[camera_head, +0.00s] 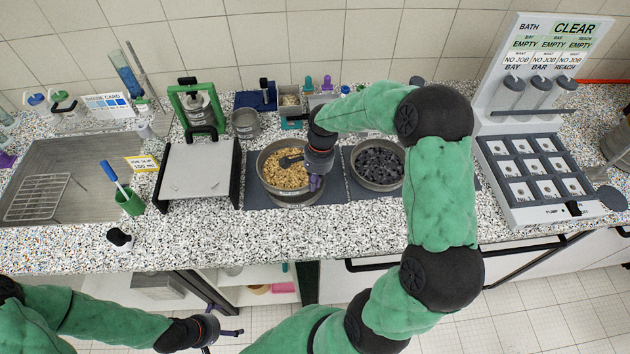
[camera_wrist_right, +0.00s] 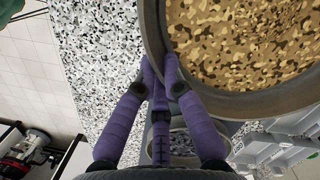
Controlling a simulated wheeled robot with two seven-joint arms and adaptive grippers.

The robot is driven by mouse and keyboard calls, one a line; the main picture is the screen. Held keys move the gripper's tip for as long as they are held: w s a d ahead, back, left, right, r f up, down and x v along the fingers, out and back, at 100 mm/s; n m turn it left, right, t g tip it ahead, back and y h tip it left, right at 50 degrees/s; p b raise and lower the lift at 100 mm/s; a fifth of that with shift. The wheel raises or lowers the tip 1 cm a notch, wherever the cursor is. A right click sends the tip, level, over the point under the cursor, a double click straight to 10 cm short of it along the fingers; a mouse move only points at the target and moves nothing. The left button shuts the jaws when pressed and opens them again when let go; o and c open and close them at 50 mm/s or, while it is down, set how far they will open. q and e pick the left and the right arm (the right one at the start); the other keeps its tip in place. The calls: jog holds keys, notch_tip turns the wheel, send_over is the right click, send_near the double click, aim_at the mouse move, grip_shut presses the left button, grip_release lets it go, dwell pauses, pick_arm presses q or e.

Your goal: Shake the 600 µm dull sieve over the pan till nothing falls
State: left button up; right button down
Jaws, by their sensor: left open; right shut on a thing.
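A round grey metal sieve (camera_head: 262,176) filled with yellow-brown grains is in the middle of the counter in the head view. My right gripper (camera_head: 315,182) is shut on its near right rim. In the right wrist view the purple fingers (camera_wrist_right: 168,75) grip the wall of the sieve (camera_wrist_right: 252,102), which looks level. A round metal pan (camera_head: 297,202) shows just below the sieve, mostly hidden by it; the gap between them is hard to judge. No size marking is readable. My left gripper (camera_head: 226,333) is open and empty, low in front of the counter.
A second round vessel (camera_head: 378,186) with dark lumps stands close to the right on a dark mat (camera_head: 340,190). A white-topped stand (camera_head: 197,170) is to the left, a green frame (camera_head: 178,92) behind it. A sample rack (camera_head: 520,205) with a sign stands far right.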

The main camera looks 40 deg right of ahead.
jog(key=shift+s+d, duration=0.7)
jog(key=shift+d, duration=0.2)
jog(key=shift+w+a, duration=0.8)
jog(key=shift+a, duration=0.15)
jog(key=shift+s+d, duration=0.8)
jog(key=shift+d, duration=0.15)
